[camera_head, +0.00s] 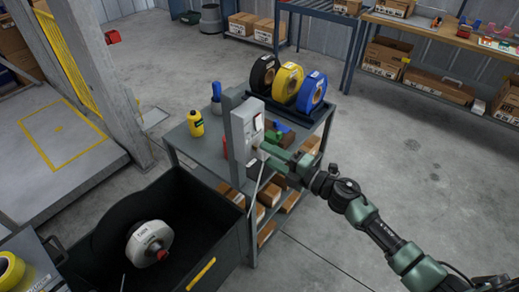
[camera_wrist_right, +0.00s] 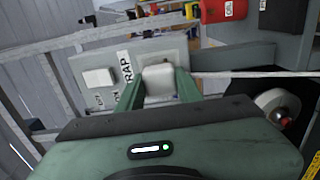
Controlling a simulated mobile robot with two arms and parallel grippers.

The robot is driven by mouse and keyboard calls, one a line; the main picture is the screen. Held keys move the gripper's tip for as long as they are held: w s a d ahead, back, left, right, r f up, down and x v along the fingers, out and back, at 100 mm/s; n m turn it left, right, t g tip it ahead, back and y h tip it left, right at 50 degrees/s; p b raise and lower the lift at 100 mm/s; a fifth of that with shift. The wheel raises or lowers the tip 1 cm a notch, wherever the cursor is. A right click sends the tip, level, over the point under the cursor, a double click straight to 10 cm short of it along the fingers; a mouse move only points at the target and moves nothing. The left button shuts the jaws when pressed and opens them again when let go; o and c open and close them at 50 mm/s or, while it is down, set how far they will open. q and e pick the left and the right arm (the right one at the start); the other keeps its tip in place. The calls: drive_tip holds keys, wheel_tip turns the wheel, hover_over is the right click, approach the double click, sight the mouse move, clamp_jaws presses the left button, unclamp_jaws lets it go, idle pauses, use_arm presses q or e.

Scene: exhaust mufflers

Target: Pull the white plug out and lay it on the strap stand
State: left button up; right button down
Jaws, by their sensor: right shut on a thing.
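My right gripper (camera_head: 264,150) reaches in from the right to the grey panel (camera_head: 240,130) on the post of the strap stand (camera_head: 205,143), a grey table with shelves. In the right wrist view its two green fingers (camera_wrist_right: 158,84) are shut on the white plug (camera_wrist_right: 159,79), one on each side. The plug is at the panel's face; I cannot tell whether it is still seated. A white cord (camera_wrist_right: 240,74) runs right from it and hangs down in the head view (camera_head: 257,183). The panel has a partly hidden label ending in "TRAP" (camera_wrist_right: 126,67). My left gripper is out of view.
Black, yellow and blue strap reels (camera_head: 287,83) stand in a dark rack at the table's back. A yellow bottle (camera_head: 196,123) and a blue-topped bottle (camera_head: 216,98) stand on its left. A dark bin with a white reel (camera_head: 149,242) is at front left.

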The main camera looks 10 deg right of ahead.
drive_tip(key=shift+v, duration=2.15)
